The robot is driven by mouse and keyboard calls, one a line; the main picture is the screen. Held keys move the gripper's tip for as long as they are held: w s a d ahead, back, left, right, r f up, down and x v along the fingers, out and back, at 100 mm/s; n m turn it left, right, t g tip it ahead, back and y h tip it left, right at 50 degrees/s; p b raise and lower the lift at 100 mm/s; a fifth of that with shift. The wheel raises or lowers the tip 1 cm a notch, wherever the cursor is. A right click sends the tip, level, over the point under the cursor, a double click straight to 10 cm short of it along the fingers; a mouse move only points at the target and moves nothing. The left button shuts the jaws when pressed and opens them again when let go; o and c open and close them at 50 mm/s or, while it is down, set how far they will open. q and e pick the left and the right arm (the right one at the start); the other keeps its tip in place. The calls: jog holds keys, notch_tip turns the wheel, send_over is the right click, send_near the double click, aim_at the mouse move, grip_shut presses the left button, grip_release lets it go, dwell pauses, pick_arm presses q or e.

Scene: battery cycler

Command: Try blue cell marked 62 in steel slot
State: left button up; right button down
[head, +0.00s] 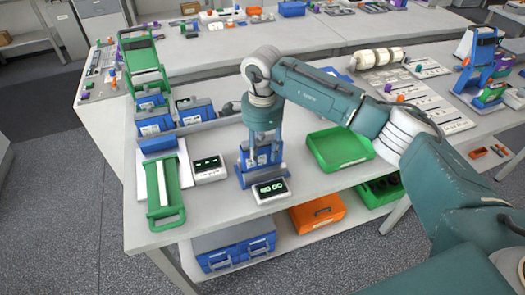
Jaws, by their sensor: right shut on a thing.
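My right gripper (262,147) points straight down over a blue holder (247,178) near the front of the table. It is shut on a small blue thing, mostly hidden by the fingers, at the top of the holder. This looks like the blue cell, but no number can be read. I cannot tell whether it sits inside the slot or just above it. A small display box (270,190) with green digits, too small to read, stands in front of the holder. My left gripper is not in view.
A green frame (152,190) and a second display box (208,168) stand to the left. Blue units (156,144) stand behind them. An empty-looking green tray (340,148) lies to the right. Blue (235,250) and orange (317,213) cases sit on the shelf below.

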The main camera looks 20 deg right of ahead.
aim_at(262, 135)
jog(key=shift+s+f, duration=0.1)
jog(key=shift+s, duration=0.05)
jog(key=shift+r+p, duration=0.3)
jog(key=shift+r, duration=0.25)
jog(key=shift+r+p, duration=1.7)
jog(key=shift+r, duration=2.35)
